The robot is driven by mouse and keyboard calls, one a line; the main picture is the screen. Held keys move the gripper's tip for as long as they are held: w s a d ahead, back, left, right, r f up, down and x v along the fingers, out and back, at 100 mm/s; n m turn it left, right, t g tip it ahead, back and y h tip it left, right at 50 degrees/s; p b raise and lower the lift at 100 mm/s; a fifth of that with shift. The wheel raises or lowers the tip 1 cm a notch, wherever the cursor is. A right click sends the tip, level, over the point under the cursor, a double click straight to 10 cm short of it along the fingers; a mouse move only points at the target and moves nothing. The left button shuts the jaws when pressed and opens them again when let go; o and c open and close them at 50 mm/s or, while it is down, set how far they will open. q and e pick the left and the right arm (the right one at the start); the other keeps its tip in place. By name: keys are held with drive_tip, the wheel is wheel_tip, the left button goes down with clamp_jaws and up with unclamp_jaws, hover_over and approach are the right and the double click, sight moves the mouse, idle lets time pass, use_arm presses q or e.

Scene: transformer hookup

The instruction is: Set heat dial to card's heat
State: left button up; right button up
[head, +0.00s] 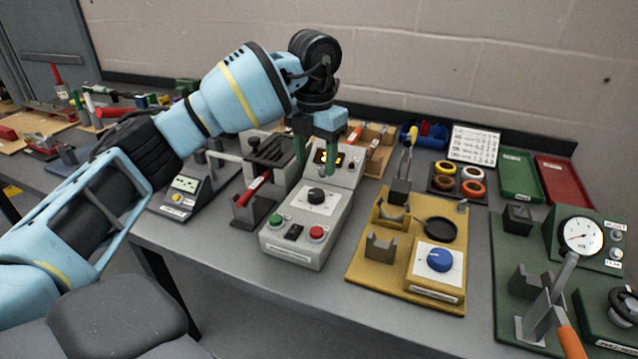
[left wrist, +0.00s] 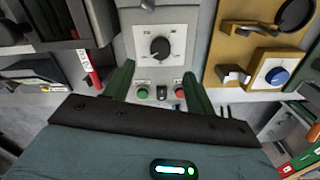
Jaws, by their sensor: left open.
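A grey control unit (head: 306,222) stands mid-bench with a black dial (head: 317,196) on a white plate. The dial also shows in the left wrist view (left wrist: 160,48), its pale pointer line directed to the lower left. Behind the dial is a small lit display (head: 327,157), its digits too small to read. My left gripper (head: 316,150) is open and empty above the unit. In the left wrist view the dial lies just beyond and between its green fingertips (left wrist: 158,72), apart from them. A white card (head: 474,145) with rows of small, unreadable writing stands at the back. My right gripper is not in view.
Green (head: 275,219) and red (head: 316,232) buttons sit on the unit's front. A yellow fixture (head: 385,283) with a blue knob (head: 440,260) stands to the right, a green gauge station (head: 510,290) beyond it. A red-handled tool (head: 252,190) stands close left.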

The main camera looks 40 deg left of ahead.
sight(316, 192)
use_arm(q)
wheel_tip(316, 192, down, 8)
drive_tip(key=shift+w+r, duration=0.1)
drive_tip(key=shift+w, duration=0.05)
idle(0.3)
drive_tip(key=c, duration=1)
